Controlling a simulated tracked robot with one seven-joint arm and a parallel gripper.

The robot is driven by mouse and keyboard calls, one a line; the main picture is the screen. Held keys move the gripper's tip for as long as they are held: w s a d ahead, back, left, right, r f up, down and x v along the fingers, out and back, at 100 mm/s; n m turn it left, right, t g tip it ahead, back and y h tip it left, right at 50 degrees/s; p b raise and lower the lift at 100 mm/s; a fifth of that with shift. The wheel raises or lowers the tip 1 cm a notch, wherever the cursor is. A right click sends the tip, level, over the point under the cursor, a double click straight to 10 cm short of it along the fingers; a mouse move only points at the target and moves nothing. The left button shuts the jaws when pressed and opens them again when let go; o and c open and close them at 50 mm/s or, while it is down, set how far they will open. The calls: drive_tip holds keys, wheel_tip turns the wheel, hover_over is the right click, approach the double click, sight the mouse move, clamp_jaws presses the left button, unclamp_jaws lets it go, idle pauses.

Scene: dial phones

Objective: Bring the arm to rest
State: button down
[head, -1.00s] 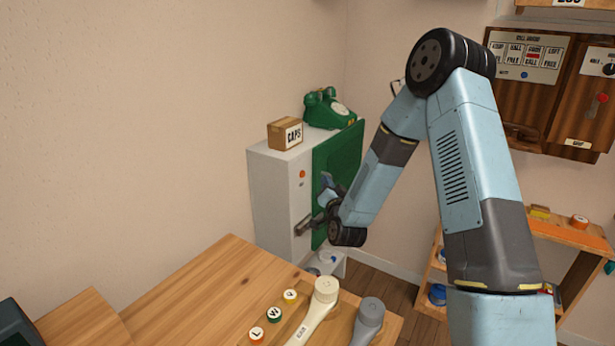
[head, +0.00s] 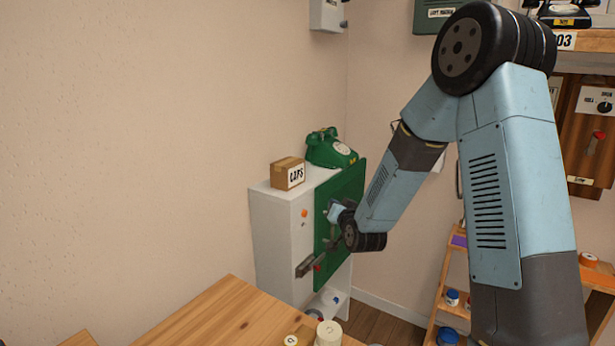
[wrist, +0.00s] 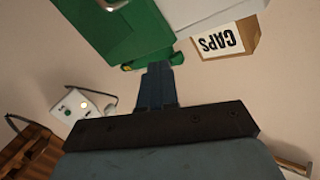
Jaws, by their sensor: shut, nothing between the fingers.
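My arm reaches down from the upper right of the head view, and its wrist end is in front of the green panel (head: 348,190) of a white cabinet (head: 275,225). My gripper (head: 335,211) is small and partly hidden by my wrist there. In the wrist view my gripper (wrist: 158,80) shows its fingers together with nothing between them. The fingers point toward the green surface (wrist: 120,30) at the top. I cannot tell whether they touch it.
A green dial phone (head: 330,149) and a CAPS box (head: 288,173) stand on the cabinet. A handle (head: 305,267) sticks out of its front. A wooden table (head: 220,315) fills the lower left. A shelf (head: 440,290) stands behind my arm.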

drive_tip(key=s+d+r+n+g+h, duration=0.1)
drive_tip(key=s+d+r+g+h, duration=0.2)
drive_tip(key=s+r, duration=0.35)
drive_tip(key=s+d+r+n+g, duration=0.1)
drive_tip(key=s+d+r+g, duration=0.1)
drive_tip(key=s+d+r, duration=0.5)
drive_tip(key=s+d+r+g, duration=0.1)
drive_tip(key=s+d+g, duration=0.1)
drive_tip(key=s, duration=1.1)
drive_tip(key=s+d+r+g+h, duration=0.1)
drive_tip(key=s+d+g, duration=0.2)
drive_tip(key=s, duration=1.1)
drive_tip(key=shift+g, duration=0.3)
